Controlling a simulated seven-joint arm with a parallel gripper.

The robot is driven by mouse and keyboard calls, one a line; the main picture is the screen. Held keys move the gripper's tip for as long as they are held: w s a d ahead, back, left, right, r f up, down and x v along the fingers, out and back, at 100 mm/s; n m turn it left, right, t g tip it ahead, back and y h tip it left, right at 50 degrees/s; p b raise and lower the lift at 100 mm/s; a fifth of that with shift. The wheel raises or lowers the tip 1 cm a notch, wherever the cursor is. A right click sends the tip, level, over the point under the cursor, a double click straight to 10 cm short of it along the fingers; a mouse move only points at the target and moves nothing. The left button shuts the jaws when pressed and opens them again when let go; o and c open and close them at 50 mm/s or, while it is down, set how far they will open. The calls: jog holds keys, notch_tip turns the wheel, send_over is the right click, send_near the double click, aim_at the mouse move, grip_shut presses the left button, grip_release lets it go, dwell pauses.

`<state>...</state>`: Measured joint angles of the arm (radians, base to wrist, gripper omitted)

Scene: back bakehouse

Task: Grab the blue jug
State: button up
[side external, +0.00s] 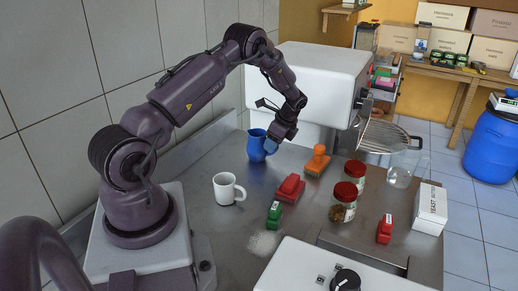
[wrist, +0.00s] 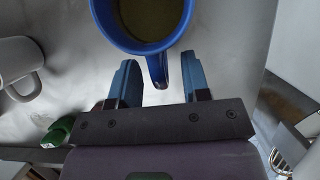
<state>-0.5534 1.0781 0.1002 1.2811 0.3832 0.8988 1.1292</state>
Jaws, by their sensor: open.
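The blue jug (side external: 256,146) stands upright on the metal worktop, behind the white mug. In the wrist view the jug (wrist: 103,22) is at the top, seen from above, with darker contents or an inner bottom visible. Its handle (wrist: 157,68) points down toward my gripper. My gripper (wrist: 158,70) is open, with one blue fingertip on each side of the handle and gaps between. In the side external view my gripper (side external: 272,146) is low at the jug's right side, and its fingers are hard to make out.
A white mug (side external: 228,189) stands in front of the jug; it also shows in the wrist view (wrist: 18,65). Nearby are a red stapler-like object (side external: 290,188), a green one (side external: 274,213), an orange stamp-like object (side external: 318,160) and red-lidded jars (side external: 343,204). A white machine (side external: 308,75) stands behind.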

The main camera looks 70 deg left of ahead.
grip_shut()
jog(key=shift+r, duration=0.2)
jog(key=shift+r, duration=0.8)
jog(key=s+d+r, duration=0.9)
jog(key=s+r, duration=0.1)
jog(key=r, duration=0.1)
jog(key=shift+d, duration=0.2)
jog(key=shift+s, duration=0.15)
dwell(1.3)
